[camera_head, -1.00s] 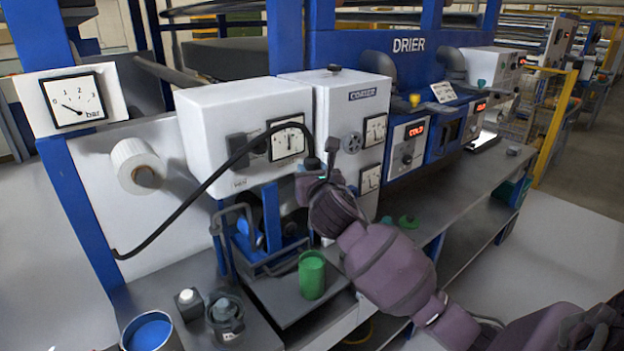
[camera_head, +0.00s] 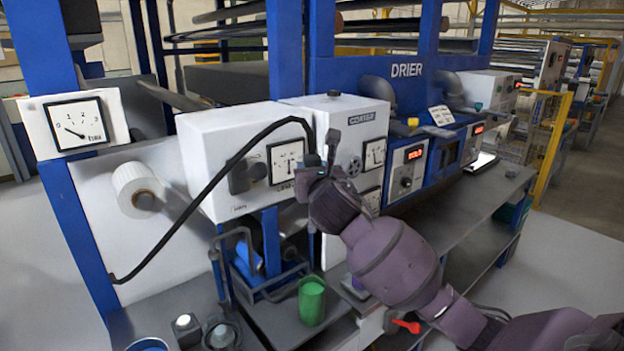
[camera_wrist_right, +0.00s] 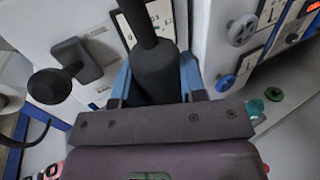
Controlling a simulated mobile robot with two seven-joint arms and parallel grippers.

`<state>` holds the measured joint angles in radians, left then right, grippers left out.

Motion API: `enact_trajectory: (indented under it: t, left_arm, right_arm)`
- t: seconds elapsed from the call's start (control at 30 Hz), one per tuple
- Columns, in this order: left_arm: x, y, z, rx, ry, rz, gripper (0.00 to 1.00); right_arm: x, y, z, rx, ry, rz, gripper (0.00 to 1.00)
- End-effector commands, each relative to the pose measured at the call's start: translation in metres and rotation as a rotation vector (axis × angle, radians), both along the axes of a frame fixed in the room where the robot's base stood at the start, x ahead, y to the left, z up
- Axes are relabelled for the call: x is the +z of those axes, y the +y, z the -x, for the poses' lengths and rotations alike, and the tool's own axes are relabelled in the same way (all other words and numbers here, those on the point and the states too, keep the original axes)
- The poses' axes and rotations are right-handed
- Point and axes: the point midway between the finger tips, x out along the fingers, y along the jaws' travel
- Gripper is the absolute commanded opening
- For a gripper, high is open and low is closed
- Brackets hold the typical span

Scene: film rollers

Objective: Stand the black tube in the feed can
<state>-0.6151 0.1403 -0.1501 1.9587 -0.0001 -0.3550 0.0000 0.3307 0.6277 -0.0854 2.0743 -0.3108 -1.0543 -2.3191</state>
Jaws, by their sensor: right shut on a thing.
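The black tube (camera_head: 205,190) runs from the lower left of the machine's white panel up in an arc to my right gripper (camera_head: 314,166). The right gripper is shut on the tube's thick dark end piece in front of the coater's white housing. In the right wrist view the dark end piece (camera_wrist_right: 155,75) sits between the two blue fingers; its lower tip is hidden behind the gripper body. A green can (camera_head: 312,302), which looks like the feed can, stands on the shelf below the gripper. The tube's end is apart from it, well above. My left gripper is not in view.
A blue can (camera_head: 148,344) is cut off at the bottom edge, with a white-capped bottle (camera_head: 187,328) and a grey-lidded jar (camera_head: 221,335) beside it. A metal frame (camera_head: 265,283) stands just left of the green can. Gauges and the coater housing (camera_head: 348,112) are close behind the gripper.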

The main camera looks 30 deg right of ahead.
Motion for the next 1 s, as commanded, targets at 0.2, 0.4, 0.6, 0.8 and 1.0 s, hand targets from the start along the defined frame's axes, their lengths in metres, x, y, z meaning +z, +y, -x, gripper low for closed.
enact_trajectory:
  t: [0.2, 0.4, 0.6, 0.8, 1.0]
  left_arm:
    - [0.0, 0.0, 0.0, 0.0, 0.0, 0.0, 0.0]
    - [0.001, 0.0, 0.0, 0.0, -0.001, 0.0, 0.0]
    - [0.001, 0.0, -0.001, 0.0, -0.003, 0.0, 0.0]
    - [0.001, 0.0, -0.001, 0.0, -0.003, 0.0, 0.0]
    - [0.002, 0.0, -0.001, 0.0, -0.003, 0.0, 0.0]
  right_arm:
    - [0.016, 0.0, 0.0, 0.001, -0.004, 0.001, 0.14]
    - [0.029, 0.0, 0.0, 0.001, -0.004, 0.001, 0.14]
    - [0.041, 0.0, 0.0, 0.001, -0.003, 0.001, 0.14]
    - [0.053, 0.0, 0.0, 0.0, -0.003, 0.001, 0.14]
    - [0.058, 0.0, 0.0, 0.001, -0.002, 0.001, 0.14]
